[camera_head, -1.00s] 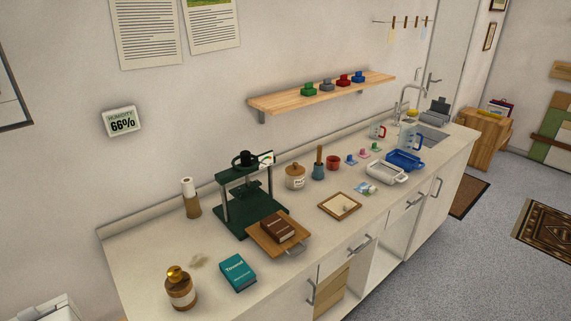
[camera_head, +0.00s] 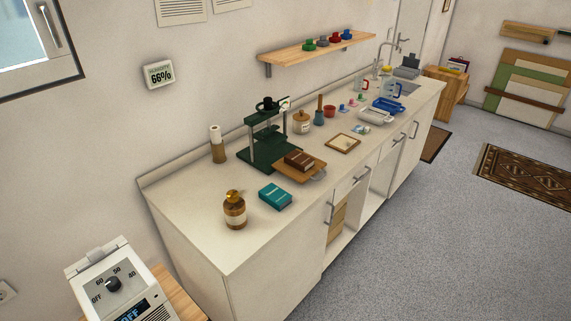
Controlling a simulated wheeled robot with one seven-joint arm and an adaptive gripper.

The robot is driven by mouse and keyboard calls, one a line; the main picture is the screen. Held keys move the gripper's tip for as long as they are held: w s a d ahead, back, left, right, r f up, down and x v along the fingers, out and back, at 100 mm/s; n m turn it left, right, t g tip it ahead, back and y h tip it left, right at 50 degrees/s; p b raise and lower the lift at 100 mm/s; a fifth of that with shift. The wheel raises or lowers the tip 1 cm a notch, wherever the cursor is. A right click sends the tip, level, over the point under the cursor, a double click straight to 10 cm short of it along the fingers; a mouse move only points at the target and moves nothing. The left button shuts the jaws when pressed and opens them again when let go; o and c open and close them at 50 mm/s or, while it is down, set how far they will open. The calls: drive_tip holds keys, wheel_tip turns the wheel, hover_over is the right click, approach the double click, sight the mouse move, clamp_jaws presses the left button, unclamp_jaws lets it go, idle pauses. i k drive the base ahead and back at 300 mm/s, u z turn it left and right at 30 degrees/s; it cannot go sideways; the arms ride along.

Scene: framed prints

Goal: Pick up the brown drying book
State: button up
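The brown book (camera_head: 299,160) lies flat on a wooden board (camera_head: 289,174) with a metal handle at its front right corner. The board sits at the front of a dark green press (camera_head: 265,143) on the white counter. A teal book (camera_head: 275,196) lies on the counter in front of and to the left of the board, apart from it. My gripper is not in view.
A brown bottle (camera_head: 235,211) and a paper roll on a holder (camera_head: 217,149) stand left on the counter (camera_head: 190,205). A white device with a dial (camera_head: 113,284) stands at lower left. A framed piece (camera_head: 343,143) lies right of the board. Grey floor (camera_head: 420,240) is open at right.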

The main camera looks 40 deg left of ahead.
sight(299, 161)
drive_tip(key=u, duration=1.3)
